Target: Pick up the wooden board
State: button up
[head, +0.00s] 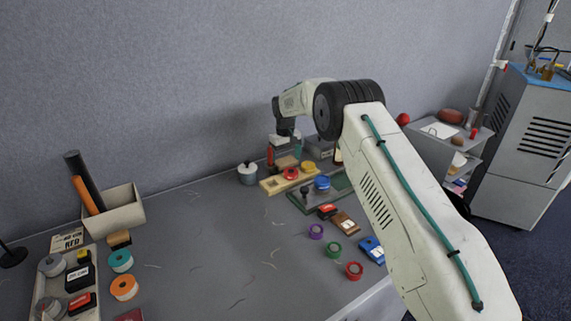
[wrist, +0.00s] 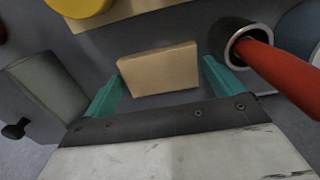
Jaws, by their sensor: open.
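The wooden board is a small tan rectangular piece. In the wrist view the board (wrist: 158,69) lies between the two teal fingers, with a gap on each side. In the head view the tan board (head: 287,162) shows below my wrist, partly hidden. My gripper (wrist: 162,80) is open around it, and nothing is held. In the head view my gripper (head: 289,147) points down near the back wall, its fingers partly hidden behind other things.
A dark tube with a red rod (wrist: 266,58) is close to the right finger. A grey thing (wrist: 48,88) is near the left finger. A pale wooden rack (head: 272,187) with red and yellow round pieces lies in front.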

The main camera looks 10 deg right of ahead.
jog(key=c, duration=0.8)
jog(key=shift+o, duration=0.2)
